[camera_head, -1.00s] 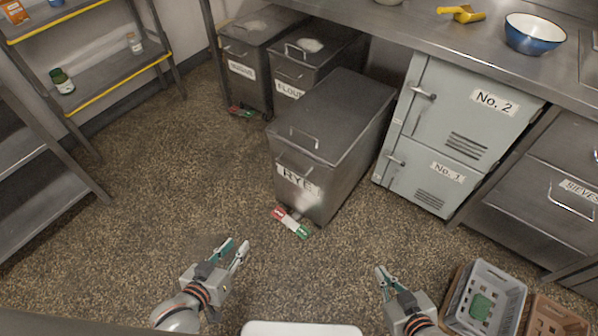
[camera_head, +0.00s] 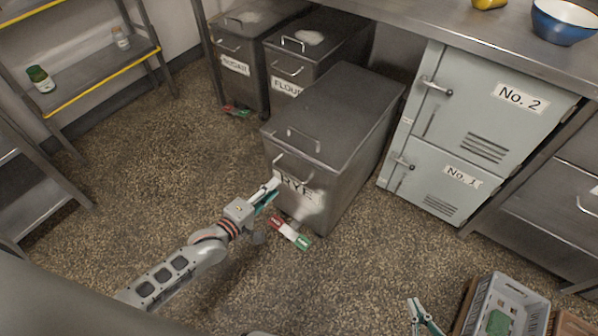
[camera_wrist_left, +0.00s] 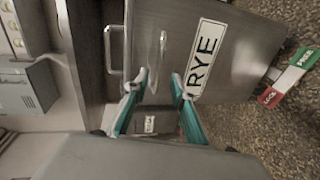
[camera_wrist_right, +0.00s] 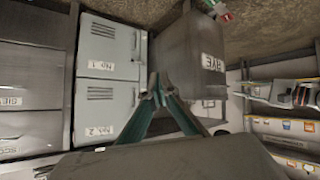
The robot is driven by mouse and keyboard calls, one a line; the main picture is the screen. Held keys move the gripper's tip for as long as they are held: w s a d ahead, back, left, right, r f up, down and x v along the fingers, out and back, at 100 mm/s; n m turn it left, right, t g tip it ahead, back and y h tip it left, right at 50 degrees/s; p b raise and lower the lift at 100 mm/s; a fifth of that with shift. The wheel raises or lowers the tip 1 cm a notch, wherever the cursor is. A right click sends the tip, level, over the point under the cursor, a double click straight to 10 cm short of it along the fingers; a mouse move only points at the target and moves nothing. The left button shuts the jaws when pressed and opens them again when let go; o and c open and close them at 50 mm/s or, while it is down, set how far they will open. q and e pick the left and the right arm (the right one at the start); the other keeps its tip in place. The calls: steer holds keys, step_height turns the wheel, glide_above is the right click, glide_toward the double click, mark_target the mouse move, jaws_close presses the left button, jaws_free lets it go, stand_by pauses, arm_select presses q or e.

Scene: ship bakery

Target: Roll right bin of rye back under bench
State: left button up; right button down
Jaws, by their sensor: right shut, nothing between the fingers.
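The grey metal rye bin (camera_head: 335,115) stands out in front of the bench, its "RYE" label facing me. A red and green brake pedal (camera_head: 289,232) sticks out at its foot. My left gripper (camera_head: 268,190) is open at the bin's front. In the left wrist view the front handle (camera_wrist_left: 163,48) lies just beyond and between its fingertips (camera_wrist_left: 160,78), and the "RYE" label (camera_wrist_left: 207,60) is beside them. My right gripper (camera_head: 418,303) is shut and empty, low at the right. In the right wrist view the bin (camera_wrist_right: 187,50) is beyond its fingertips (camera_wrist_right: 159,82).
The flour bin (camera_head: 350,45) and sugar bin (camera_head: 245,80) stand under the bench (camera_head: 420,20), behind and left of the rye bin. Lockers (camera_head: 470,120) stand close to its right. A grey crate (camera_head: 530,290) is at lower right. The floor at left is clear.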

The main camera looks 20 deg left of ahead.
mark_target(288, 174)
arm_select(q)
steer(key=shift+n, duration=0.3)
steer(key=shift+b+x, duration=1.15)
steer(key=shift+x, duration=3.25)
steer(key=shift+w+a+r, duration=0.1)
jaws_close()
